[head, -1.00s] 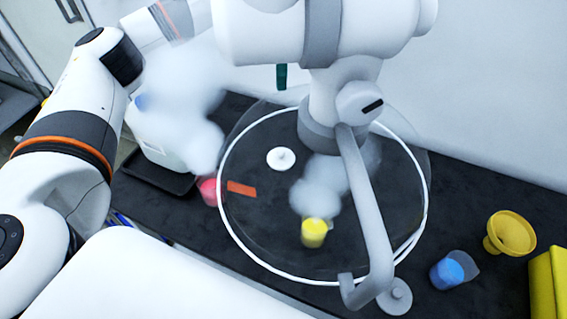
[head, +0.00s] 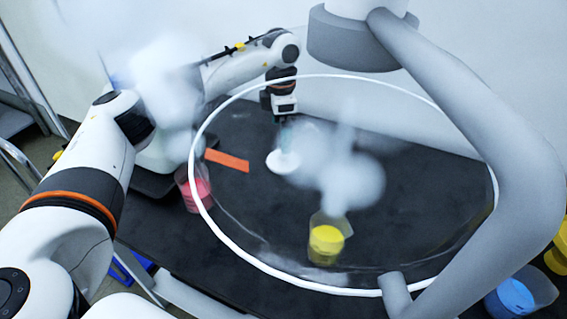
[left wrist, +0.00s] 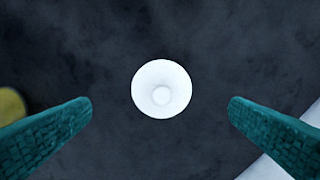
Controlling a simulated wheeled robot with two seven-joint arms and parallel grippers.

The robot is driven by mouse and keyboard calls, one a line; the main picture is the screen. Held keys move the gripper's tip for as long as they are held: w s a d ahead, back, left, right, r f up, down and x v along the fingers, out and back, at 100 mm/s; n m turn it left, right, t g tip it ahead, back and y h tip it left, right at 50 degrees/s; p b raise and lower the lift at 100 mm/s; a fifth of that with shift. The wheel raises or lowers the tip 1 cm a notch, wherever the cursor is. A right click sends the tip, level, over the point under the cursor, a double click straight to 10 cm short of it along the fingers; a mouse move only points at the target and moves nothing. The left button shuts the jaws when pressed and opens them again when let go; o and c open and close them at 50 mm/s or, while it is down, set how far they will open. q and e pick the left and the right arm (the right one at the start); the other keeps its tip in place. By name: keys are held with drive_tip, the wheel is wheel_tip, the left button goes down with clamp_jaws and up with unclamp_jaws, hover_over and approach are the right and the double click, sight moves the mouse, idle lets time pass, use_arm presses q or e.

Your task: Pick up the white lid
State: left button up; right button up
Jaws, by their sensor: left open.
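The white lid (head: 283,161) lies flat on the dark bench inside the ring of a clear hood. In the left wrist view the lid (left wrist: 161,89) is round with a small knob in its middle, centred between my fingers. My left gripper (head: 287,128) is pointing down above the lid, its green fingers close over it. In the left wrist view my left gripper (left wrist: 160,112) is open, one finger on each side with clear gaps to the lid. White vapour partly blurs the fingertips in the head view. My right gripper is not in view.
Inside the ring (head: 240,262) are an orange strip (head: 227,161) and a beaker of yellow (head: 326,241). A beaker of red (head: 195,190) stands by its left edge and a beaker of blue (head: 516,297) outside at lower right. A thick grey extraction arm (head: 500,150) crosses the right side.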

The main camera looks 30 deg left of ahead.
use_arm(q)
wheel_tip(320, 180, down, 3)
drive_tip(key=shift+f, duration=0.1)
drive_tip(key=f, duration=0.4)
drive_tip(key=shift+w+d+f, duration=0.2)
drive_tip(key=shift+w+f, duration=0.05)
drive_tip(key=shift+f, duration=0.3)
drive_tip(key=c, duration=0.9)
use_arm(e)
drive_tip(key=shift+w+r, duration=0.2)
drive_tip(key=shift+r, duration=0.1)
